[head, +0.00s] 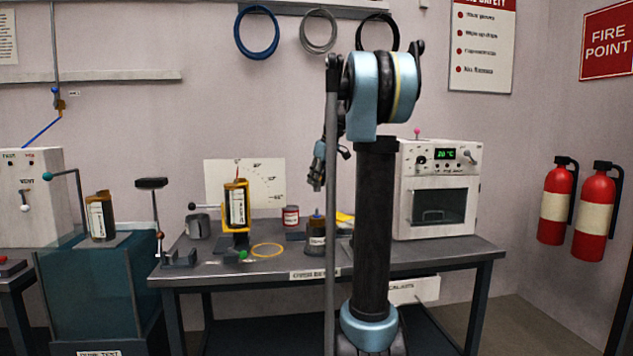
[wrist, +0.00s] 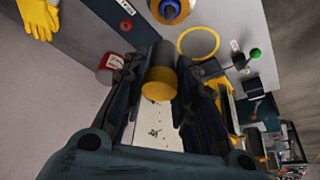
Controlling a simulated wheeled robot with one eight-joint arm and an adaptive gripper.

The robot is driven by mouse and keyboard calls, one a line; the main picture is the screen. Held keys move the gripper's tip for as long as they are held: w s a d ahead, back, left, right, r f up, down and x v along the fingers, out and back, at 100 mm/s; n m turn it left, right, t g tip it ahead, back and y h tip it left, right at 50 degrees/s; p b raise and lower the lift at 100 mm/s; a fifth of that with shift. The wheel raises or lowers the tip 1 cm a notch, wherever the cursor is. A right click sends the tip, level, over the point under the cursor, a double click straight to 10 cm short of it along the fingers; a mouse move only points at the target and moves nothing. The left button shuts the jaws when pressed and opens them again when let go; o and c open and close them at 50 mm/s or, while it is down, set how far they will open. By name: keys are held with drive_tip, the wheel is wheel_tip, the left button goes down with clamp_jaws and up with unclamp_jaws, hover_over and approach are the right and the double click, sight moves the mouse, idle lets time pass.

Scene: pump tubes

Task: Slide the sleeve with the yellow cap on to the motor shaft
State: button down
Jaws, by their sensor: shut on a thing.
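In the wrist view, my gripper (wrist: 160,72) is shut on a short dark cylinder with a yellow end, which I take to be the sleeve with the yellow cap (wrist: 160,82). In the head view, my gripper (head: 317,178) hangs above the table, pointing down, and the held sleeve cannot be made out there. To its left, a brown labelled cylinder (head: 237,208) stands upright in a yellow holder (head: 240,232). A thin reddish tip (head: 237,171) rises from its top; I cannot tell whether this is the motor shaft.
The table (head: 440,249) bears a red can (head: 291,216), a blue-topped jar (head: 317,240), a yellow ring (head: 267,250) and a white oven (head: 437,165). Another labelled cylinder (head: 101,215) stands on the teal tank (head: 85,290) at left.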

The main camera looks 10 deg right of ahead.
sight(319, 188)
drive_tip(key=shift+f, duration=2.85)
drive_tip(key=shift+s+f, duration=0.1)
drive_tip(key=shift+f, duration=1.15)
